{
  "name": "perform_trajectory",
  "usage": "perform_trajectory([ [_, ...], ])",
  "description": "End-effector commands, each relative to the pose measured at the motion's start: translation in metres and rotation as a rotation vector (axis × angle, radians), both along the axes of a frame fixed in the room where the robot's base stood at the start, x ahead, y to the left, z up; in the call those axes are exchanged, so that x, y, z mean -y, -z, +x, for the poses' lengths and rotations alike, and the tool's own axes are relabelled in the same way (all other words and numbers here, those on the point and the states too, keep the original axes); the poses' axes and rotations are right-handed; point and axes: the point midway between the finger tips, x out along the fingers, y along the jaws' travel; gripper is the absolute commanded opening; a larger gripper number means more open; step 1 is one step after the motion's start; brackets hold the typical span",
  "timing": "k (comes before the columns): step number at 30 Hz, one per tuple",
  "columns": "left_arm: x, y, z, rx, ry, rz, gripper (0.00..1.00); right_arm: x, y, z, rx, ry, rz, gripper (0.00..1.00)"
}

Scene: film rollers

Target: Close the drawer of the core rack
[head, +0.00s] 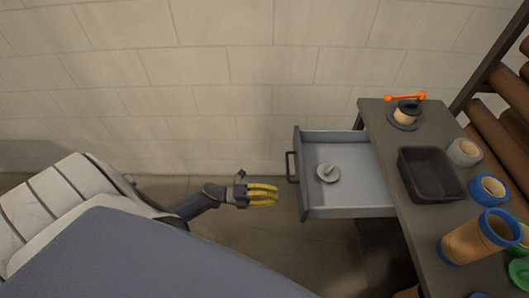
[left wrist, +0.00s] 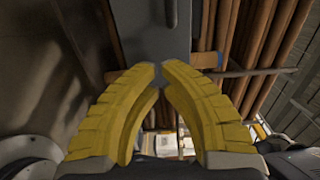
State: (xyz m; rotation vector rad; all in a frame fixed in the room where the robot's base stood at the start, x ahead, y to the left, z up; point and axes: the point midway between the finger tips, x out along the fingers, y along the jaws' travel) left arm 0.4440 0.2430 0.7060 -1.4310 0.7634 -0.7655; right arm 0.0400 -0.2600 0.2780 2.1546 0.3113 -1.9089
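The grey drawer (head: 350,180) of the core rack (head: 378,115) stands pulled out to the left. Its front panel carries a dark bar handle (head: 291,167). My right gripper is not in view.
On the rack top are a black tray (head: 405,176), a spool with an orange crank (head: 405,110), blue-rimmed rolls (head: 487,188) and a large brown roll (head: 462,245). Brown cores (head: 495,140) lean at the right. The floor between my arm and the wall is clear.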

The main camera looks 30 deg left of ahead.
Motion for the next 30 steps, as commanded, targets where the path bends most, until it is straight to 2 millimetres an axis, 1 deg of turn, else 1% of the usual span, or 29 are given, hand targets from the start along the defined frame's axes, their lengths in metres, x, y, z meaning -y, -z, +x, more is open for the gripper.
perform_trajectory([
  [1,0.008,-0.001,0.006,0.002,0.0,-0.003,0.0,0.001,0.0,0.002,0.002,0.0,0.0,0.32],
  [6,0.032,-0.001,0.021,0.001,0.0,-0.003,0.0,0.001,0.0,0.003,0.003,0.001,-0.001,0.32],
  [13,0.054,0.0,0.036,0.0,-0.001,-0.002,0.0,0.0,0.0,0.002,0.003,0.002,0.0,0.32],
  [20,0.063,0.0,0.043,-0.001,-0.001,0.0,0.0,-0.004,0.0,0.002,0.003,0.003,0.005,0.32],
  [30,0.065,0.0,0.044,-0.002,-0.001,-0.001,0.0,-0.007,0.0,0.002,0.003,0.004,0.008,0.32],
])
